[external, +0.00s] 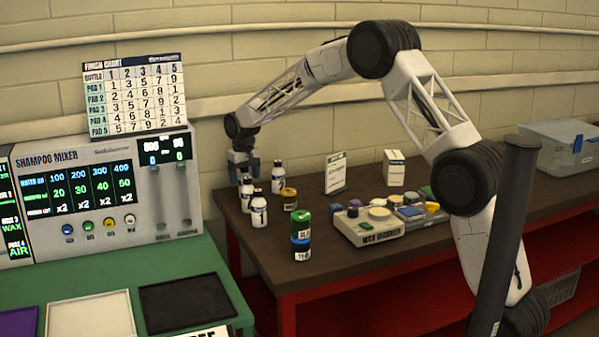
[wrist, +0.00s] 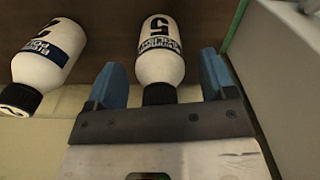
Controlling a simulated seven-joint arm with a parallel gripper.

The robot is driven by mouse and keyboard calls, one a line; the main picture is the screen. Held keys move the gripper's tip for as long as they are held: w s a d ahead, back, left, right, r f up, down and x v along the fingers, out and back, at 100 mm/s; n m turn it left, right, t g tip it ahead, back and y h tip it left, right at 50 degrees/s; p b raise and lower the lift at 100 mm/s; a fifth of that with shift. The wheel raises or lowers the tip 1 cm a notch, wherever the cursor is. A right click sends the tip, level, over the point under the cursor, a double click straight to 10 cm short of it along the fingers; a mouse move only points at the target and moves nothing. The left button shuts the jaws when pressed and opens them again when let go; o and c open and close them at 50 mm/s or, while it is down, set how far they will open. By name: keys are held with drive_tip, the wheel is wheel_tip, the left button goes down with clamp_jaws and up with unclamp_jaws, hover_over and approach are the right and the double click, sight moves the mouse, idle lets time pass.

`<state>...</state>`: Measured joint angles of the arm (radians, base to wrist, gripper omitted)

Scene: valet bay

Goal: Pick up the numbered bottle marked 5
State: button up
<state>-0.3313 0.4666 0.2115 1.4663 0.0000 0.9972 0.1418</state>
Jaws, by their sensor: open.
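The white bottle marked 5 (wrist: 160,62), with a black cap and a dark label, shows upside down in the wrist view. It lies between the two blue fingers of my gripper (wrist: 163,76), with a visible gap to the right finger. My gripper is open. In the external view my gripper (external: 243,168) is low at the left end of the brown table, just over a white bottle (external: 247,190) that appears to be this one; its number is not legible there. A second white bottle (wrist: 48,55) stands left of the fingers, its number only partly readable.
The shampoo mixer (external: 110,190) is to the left. A device with coloured pads (external: 385,235) sits further right.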

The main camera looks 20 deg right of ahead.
idle(0.3)
drive_tip(key=c, duration=1.1)
drive_tip(key=shift+o, duration=0.2)
drive_tip(key=shift+r, duration=0.2)
drive_tip(key=shift+r, duration=4.85)
